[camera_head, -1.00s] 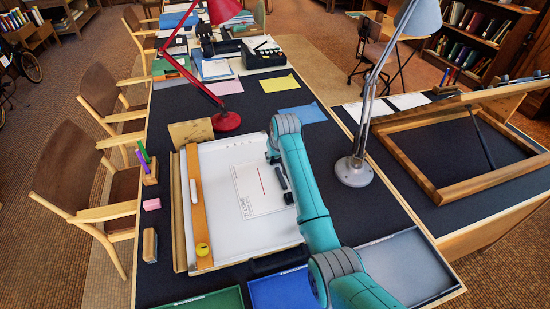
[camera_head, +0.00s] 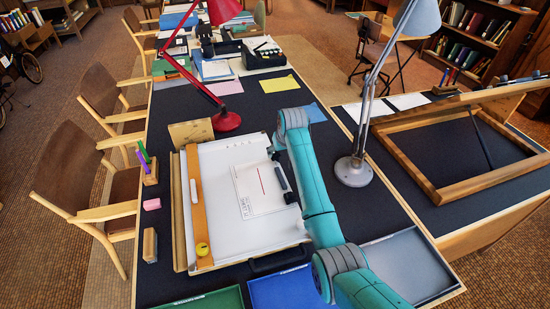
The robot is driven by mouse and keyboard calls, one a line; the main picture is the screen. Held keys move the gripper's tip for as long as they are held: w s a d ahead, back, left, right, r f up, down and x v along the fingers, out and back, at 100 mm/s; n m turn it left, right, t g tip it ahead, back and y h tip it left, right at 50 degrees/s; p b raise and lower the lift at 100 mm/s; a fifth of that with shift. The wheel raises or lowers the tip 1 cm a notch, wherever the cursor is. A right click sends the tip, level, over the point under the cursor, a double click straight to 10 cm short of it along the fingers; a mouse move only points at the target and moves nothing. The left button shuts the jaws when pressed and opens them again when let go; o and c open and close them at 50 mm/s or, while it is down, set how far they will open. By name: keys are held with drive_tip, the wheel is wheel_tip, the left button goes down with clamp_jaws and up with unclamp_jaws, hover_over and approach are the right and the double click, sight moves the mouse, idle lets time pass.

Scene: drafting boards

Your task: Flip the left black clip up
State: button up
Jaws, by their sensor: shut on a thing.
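A white drafting board (camera_head: 225,235) lies on the dark desk with a sheet of paper (camera_head: 255,190) on it. My gripper (camera_head: 289,197) is dark and small in this view, and reaches down to the right edge of the sheet. It is shut on a small black piece there, which looks like a black clip. I cannot make out the clip's shape or its tilt against the dark gripper. My teal arm passes just right of it and covers part of the board's right edge. No second clip can be made out.
A wooden straightedge (camera_head: 198,205) with a yellow knob runs along the board's left side. A red lamp (camera_head: 227,121) stands behind and a grey lamp (camera_head: 354,172) to the right. Green (camera_head: 205,300) and blue (camera_head: 285,290) trays sit in front.

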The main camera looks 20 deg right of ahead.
drive_tip(key=shift+o, duration=0.8)
drive_tip(key=shift+s+d+f, duration=0.15)
drive_tip(key=shift+d+f, duration=0.05)
drive_tip(key=shift+d, duration=0.75)
drive_tip(key=shift+o, duration=0.2)
drive_tip(key=shift+s+f, duration=0.1)
drive_tip(key=shift+f, duration=0.05)
drive_tip(key=shift+a+r, duration=0.15)
drive_tip(key=shift+r, duration=0.4)
drive_tip(key=c, duration=0.3)
drive_tip(key=shift+a+r, duration=0.1)
drive_tip(key=shift+r, duration=0.15)
clamp_jaws()
drive_tip(key=shift+w+a+r, duration=0.1)
drive_tip(key=shift+a+r, duration=0.25)
drive_tip(key=shift+r, duration=0.5)
drive_tip(key=shift+w+a+r, duration=0.1)
drive_tip(key=shift+a+r, duration=0.2)
drive_tip(key=shift+r, duration=0.5)
drive_tip(key=shift+w+a+r, duration=0.1)
drive_tip(key=shift+a+r, duration=0.25)
drive_tip(key=shift+r, duration=0.5)
